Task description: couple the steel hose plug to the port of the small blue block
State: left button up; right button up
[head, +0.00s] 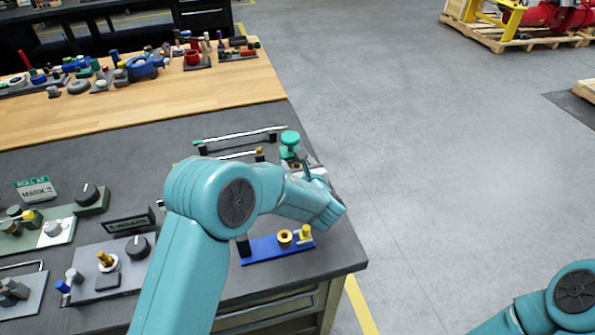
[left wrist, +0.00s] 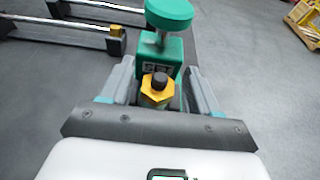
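A blue plate (head: 270,248) near the bench's front right corner carries a black block and brass fittings (head: 285,238); it is the only blue block-like piece close to my left arm. I cannot make out the steel hose plug for certain. My left gripper (left wrist: 158,88) points at a green block (left wrist: 174,50) with a round green knob (left wrist: 169,14). Its grey fingers are apart, one on each side of a brass hex fitting with a black top (left wrist: 157,88). I cannot tell whether they touch it. In the head view my arm hides most of this gripper. My right gripper is out of view.
Two steel rods on black supports (head: 240,135) lie left of the green knob. A panel with a black dial (head: 138,246) and several other fixtures stand at left. The wooden bench top (head: 200,105) behind holds several parts.

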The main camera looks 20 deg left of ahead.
pick_arm(q)
jog(key=c, duration=0.9)
jog(key=shift+c, duration=0.2)
